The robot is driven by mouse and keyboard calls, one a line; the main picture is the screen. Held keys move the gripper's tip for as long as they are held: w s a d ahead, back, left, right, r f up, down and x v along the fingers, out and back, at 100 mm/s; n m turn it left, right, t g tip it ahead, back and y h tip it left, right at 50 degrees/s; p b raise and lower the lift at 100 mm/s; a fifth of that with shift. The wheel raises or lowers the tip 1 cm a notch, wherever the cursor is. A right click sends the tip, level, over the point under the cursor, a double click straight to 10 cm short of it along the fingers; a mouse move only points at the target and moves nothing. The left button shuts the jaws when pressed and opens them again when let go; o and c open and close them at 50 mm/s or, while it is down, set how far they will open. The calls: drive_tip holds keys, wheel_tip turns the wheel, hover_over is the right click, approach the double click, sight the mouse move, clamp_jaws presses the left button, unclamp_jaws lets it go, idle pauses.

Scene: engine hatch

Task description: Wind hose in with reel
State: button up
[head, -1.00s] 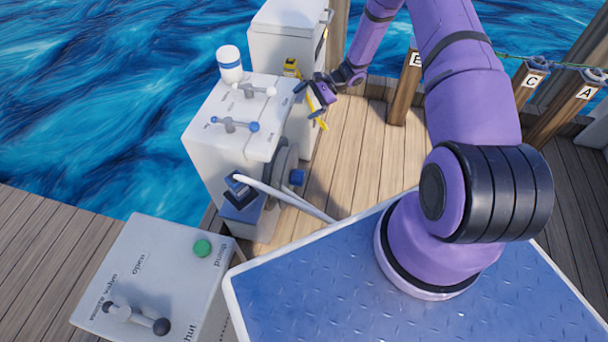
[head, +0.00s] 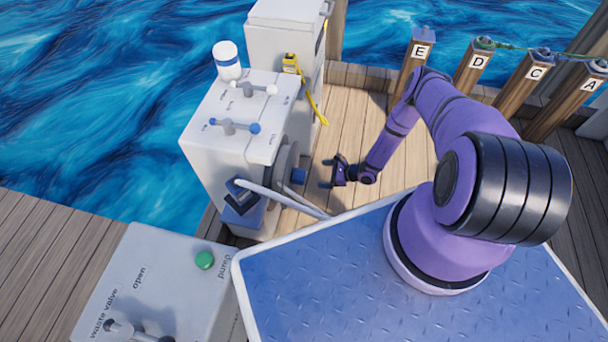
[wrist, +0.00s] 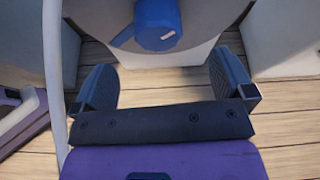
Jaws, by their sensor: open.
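The hose reel (head: 284,162) is a grey disc on the right side of the white cabinet. A blue crank knob (head: 298,176) sticks out from its face. The pale hose (head: 275,194) runs from a blue fitting at the cabinet's foot toward the deck near my base. My gripper (head: 328,173) is open and empty, just right of the knob and apart from it. In the wrist view the blue knob (wrist: 157,27) sits above and ahead of the gap between my open fingers (wrist: 166,86), with the reel (wrist: 205,14) behind it. The pale hose (wrist: 52,75) passes left of the fingers.
The white cabinet (head: 205,155) carries valve handles and a white bottle (head: 227,60). A yellow hose or cable (head: 312,103) hangs from the rear cabinet. A box with a green button (head: 204,260) stands front left. Lettered posts (head: 414,65) line the back. Deck right of the reel is clear.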

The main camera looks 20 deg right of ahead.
sight(302, 177)
drive_tip(key=shift+m, duration=0.3)
drive_tip(key=x, duration=0.3)
drive_tip(key=f+x, duration=0.1)
drive_tip(key=x, duration=0.7)
drive_tip(key=shift+s+d+f, duration=0.1)
drive_tip(key=shift+s+f, duration=0.05)
drive_tip(key=shift+s, duration=0.2)
drive_tip(key=c, duration=0.9)
drive_tip(key=n+t+h, duration=0.1)
drive_tip(key=n+t, duration=0.1)
drive_tip(key=shift+s+n, duration=0.1)
drive_tip(key=shift+n, duration=0.6)
